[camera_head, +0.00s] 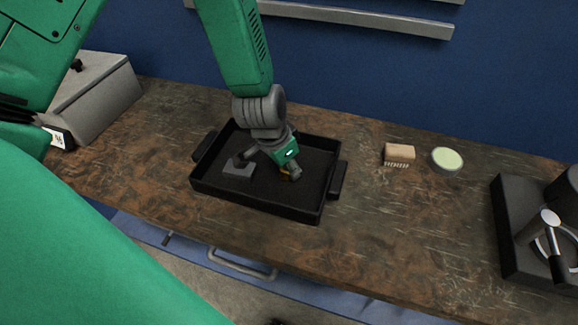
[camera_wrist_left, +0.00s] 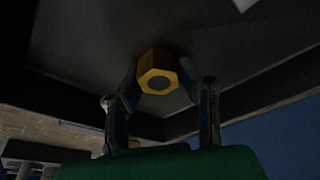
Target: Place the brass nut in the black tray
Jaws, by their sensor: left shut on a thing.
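The black tray (camera_head: 255,205) lies on the wooden bench, with a handle at its left and right ends. My left gripper (camera_head: 283,175) is inside the tray's outline, low over its floor. In the left wrist view, my left gripper (camera_wrist_left: 158,92) is shut on the brass nut (camera_wrist_left: 157,72), a hexagonal piece with a dark round hole. In the head view only a bit of the nut (camera_head: 285,176) shows beside the fingers. I cannot tell whether the nut touches the tray floor. My right gripper is not in view.
A grey bracket-like piece (camera_head: 238,168) lies in the tray, left of the gripper. A wooden brush (camera_head: 399,152) and a round dish with a pale green top (camera_head: 447,160) are right of the tray. A dark machine (camera_head: 530,240) stands at far right, a grey box (camera_head: 105,98) at left.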

